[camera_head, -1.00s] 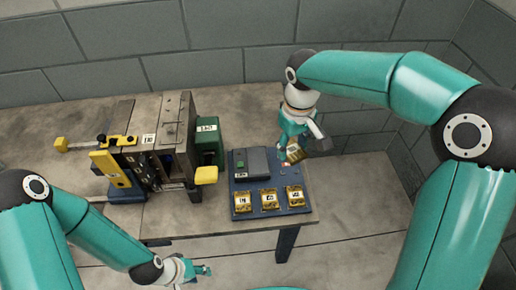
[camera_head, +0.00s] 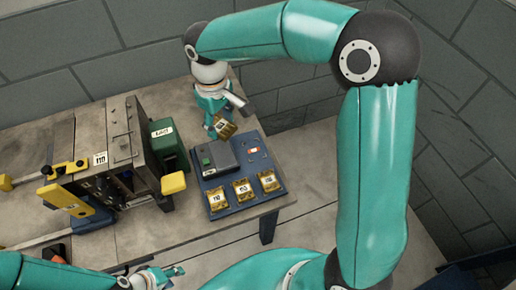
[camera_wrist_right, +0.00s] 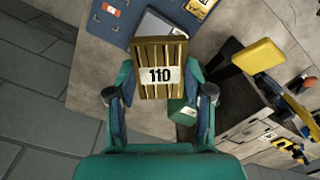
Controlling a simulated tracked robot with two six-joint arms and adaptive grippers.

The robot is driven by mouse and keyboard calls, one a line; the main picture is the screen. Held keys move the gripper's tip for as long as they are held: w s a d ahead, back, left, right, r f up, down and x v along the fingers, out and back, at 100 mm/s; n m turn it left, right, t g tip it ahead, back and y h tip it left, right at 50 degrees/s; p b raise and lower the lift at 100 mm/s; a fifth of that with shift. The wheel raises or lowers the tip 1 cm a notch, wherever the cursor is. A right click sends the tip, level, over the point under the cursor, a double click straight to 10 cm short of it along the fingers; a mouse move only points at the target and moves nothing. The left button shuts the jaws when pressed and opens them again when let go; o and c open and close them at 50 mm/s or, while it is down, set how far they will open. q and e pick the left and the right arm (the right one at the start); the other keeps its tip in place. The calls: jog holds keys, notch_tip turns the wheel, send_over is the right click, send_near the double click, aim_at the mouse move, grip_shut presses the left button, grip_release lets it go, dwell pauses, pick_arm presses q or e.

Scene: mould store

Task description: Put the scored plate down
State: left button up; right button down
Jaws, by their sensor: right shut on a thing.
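A brass-coloured scored plate (camera_head: 226,127) with parallel grooves is in my right gripper (camera_head: 216,118), just behind the blue board's back edge. In the right wrist view, the plate (camera_wrist_right: 160,52) has a white label reading 110 and sits between the two fingers of my right gripper (camera_wrist_right: 160,95). It appears held above the bench; the gap beneath is hard to judge. The blue board (camera_head: 217,213) bears a grey block (camera_head: 215,157) and several labelled brass plates along its front. My left gripper (camera_head: 168,272) is low at the bench front; its opening is too small to read.
A dark machine (camera_head: 120,140) with yellow handles (camera_head: 173,183) stands left of the board. A green box (camera_head: 165,136) is on its right side.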

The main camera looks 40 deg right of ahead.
jog(key=shift+w+d+f+n+b, duration=0.15)
jog(key=shift+d+n+b, duration=0.1)
jog(key=shift+n, duration=0.35)
jog(key=shift+w+d+f+n+b, duration=0.1)
jog(key=shift+d+n+b, duration=0.15)
jog(key=shift+n, duration=0.35)
jog(key=w+d+f+n+b, duration=0.1)
jog(key=d+n+b, duration=0.3)
jog(key=n, duration=0.7)
jog(key=n+b, duration=0.5)
jog(key=n, duration=1.1)
send_over(255, 151)
notch_tip(255, 151, down, 2)
notch_tip(255, 151, down, 19)
jog(key=shift+w+f+b, duration=0.1)
jog(key=shift+f+b, duration=0.05)
jog(key=shift+b, duration=0.55)
jog(key=shift+f, duration=0.2)
jog(key=shift+c, duration=2.2)
grip_release()
